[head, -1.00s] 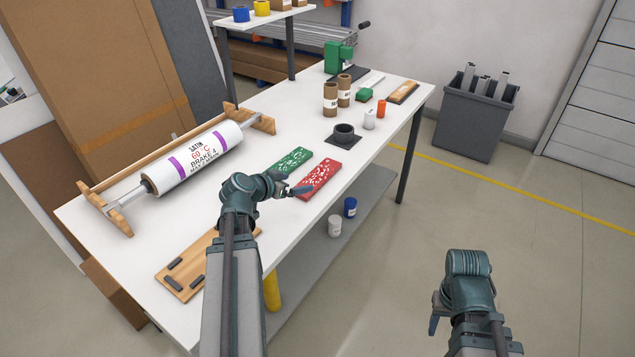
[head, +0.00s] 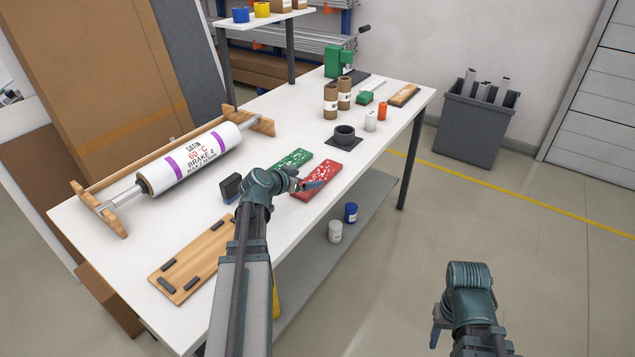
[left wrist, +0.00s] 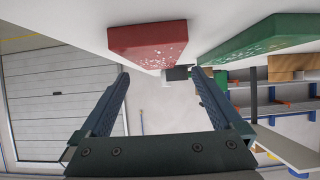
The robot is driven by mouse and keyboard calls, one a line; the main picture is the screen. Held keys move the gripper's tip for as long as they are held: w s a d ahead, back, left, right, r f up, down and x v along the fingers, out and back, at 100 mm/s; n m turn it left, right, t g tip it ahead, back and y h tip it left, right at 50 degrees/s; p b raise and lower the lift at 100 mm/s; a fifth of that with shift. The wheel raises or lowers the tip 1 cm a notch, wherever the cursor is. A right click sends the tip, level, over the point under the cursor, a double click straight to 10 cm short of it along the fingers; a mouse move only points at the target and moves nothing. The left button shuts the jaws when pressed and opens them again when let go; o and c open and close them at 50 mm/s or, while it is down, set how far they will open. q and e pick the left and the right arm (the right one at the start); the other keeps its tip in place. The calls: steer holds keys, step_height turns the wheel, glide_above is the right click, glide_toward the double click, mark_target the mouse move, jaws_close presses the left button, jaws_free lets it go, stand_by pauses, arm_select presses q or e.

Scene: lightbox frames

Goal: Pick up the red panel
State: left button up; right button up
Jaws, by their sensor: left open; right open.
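The red panel (head: 319,179) with white speckles lies flat on the white table near its front edge. It also shows in the left wrist view (left wrist: 148,38), just beyond the fingertips. A green speckled panel (head: 292,160) lies beside it, to its left and a little farther back; the left wrist view shows it at the upper right (left wrist: 265,38). My left gripper (head: 304,186) is at the near end of the red panel, with its fingers apart and nothing between them in the left wrist view (left wrist: 160,75). My right gripper (head: 437,325) is low, over the floor, away from the table.
A roll on a wooden stand (head: 190,158) lies along the table's back left. A wooden board with dark pads (head: 190,258) is at the near end, a small black block (head: 230,187) beside my left wrist. A black cup-shaped holder (head: 344,135) stands beyond the panels.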

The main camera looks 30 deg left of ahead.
mark_target(317, 177)
arm_select(q)
steer(key=b+x, duration=0.1)
steer(key=x, duration=0.1)
steer(key=b+x, duration=0.1)
steer(key=x, duration=0.2)
steer(key=shift+w+d+f+b, duration=0.1)
steer(key=shift+d+b, duration=0.15)
steer(key=shift+b, duration=0.05)
steer(key=shift+c, duration=0.3)
steer(key=c, duration=1.4)
steer(key=shift+o, duration=0.2)
